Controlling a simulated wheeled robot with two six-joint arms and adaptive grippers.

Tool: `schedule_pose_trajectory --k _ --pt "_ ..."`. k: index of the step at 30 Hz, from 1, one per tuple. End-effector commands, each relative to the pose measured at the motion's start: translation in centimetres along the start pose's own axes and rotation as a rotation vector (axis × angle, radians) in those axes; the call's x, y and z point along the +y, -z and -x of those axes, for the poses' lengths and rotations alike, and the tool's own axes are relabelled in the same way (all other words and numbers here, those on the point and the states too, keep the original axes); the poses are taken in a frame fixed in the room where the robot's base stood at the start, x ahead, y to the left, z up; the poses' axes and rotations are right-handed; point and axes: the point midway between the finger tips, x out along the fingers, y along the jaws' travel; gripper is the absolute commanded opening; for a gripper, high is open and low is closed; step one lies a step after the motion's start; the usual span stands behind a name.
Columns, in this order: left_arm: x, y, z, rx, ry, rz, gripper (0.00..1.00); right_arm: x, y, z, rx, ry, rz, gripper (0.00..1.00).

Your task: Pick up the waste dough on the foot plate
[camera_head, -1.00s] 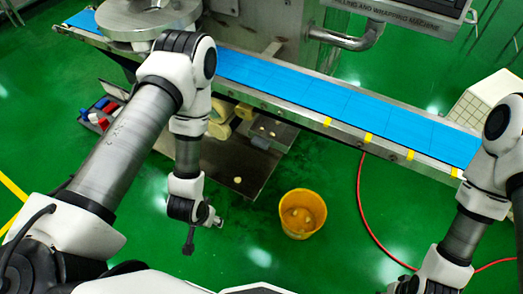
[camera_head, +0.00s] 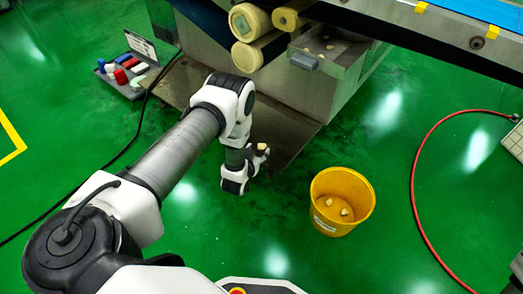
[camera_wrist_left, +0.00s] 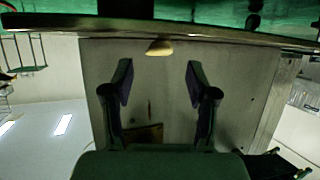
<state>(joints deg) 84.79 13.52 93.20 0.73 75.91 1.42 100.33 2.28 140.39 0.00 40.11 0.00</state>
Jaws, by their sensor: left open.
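The waste dough is a small pale yellow lump (camera_head: 262,147) on the brown-grey foot plate (camera_head: 285,143) at the machine's base. In the left wrist view, which appears upside down, the dough (camera_wrist_left: 160,47) shows near the plate's edge (camera_wrist_left: 215,24). My left gripper (camera_head: 261,158) is low, at the plate's near edge beside the dough. In the wrist view its two fingers (camera_wrist_left: 159,78) are open and empty, with the dough beyond the tips and roughly centred between them. My right gripper is out of view.
A yellow bucket (camera_head: 324,216) with a few dough pieces inside stands on the green floor right of the gripper. A small tray (camera_head: 318,58) holding bits of dough and pale rollers (camera_head: 247,56) are above the plate. A red hose (camera_head: 413,178) lies at right.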

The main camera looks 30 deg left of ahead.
Motion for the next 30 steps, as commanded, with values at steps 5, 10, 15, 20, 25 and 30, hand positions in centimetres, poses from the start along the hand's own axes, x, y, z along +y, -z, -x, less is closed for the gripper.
schedule_pose_trajectory --k 5,10,15,20,25,30 --pt "0.0 -0.6 -3.5 0.002 0.0 0.001 0.58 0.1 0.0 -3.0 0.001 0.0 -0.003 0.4" --pt "0.0 -0.1 -4.2 -0.001 0.0 0.0 0.58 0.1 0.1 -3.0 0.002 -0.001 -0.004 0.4" --pt "0.0 -0.1 -4.1 -0.002 0.0 0.0 0.38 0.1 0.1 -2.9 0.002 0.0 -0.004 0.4" --pt "0.0 -0.2 -4.1 -0.002 0.0 0.0 0.14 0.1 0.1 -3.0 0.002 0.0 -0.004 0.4" --pt "0.0 -0.2 -4.1 -0.003 0.0 0.0 0.13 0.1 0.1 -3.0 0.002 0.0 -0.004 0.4" --pt "0.0 0.0 -4.0 -0.003 0.0 0.0 0.13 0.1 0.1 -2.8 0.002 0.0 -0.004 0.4"
